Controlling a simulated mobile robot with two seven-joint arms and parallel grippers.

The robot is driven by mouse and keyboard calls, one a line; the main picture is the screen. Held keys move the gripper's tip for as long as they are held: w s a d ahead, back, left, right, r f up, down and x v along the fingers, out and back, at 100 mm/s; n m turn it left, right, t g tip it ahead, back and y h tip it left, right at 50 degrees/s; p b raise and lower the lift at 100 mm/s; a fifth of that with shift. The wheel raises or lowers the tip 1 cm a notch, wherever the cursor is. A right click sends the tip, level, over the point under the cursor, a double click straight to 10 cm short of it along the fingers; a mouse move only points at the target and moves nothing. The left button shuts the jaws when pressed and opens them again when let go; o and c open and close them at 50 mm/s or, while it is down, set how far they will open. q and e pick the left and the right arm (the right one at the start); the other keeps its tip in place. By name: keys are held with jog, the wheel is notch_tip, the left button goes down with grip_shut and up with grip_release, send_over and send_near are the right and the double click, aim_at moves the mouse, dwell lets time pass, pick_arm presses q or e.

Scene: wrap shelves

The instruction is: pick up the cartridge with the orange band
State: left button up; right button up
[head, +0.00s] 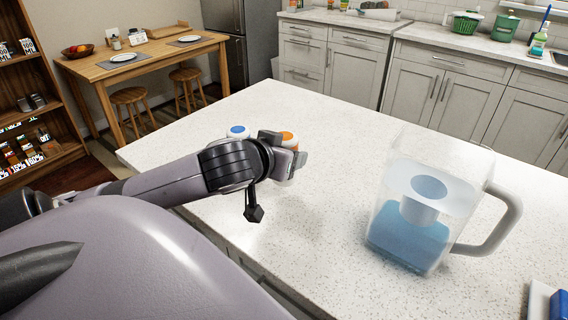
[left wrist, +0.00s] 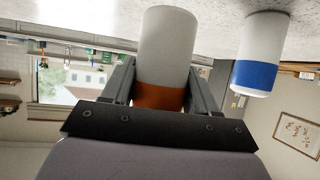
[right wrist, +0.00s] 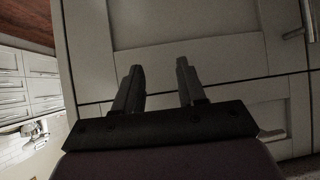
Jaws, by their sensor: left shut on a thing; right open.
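The cartridge with the orange band (head: 287,139) is at the middle of the white counter in the head view, partly hidden by my left gripper (head: 284,150). In the left wrist view the cartridge (left wrist: 167,45) is white with an orange band, and it is between the two fingers of my left gripper (left wrist: 160,85), which is shut on it. Whether its base touches the counter I cannot tell for sure. A second white cartridge with a blue band (head: 238,132) stands just left of it; it also shows in the left wrist view (left wrist: 260,55). My right gripper (right wrist: 160,88) is open and empty, facing cabinet doors.
A clear water pitcher (head: 410,215) with a grey handle stands on the right of the counter (head: 330,115). A blue and white item (head: 558,303) is cut off at the lower right. The counter between pitcher and cartridges is free.

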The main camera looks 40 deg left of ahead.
pick_arm(q)
notch_tip(320, 180, up, 13)
jog(key=p, duration=0.3)
jog(key=shift+r, duration=1.45)
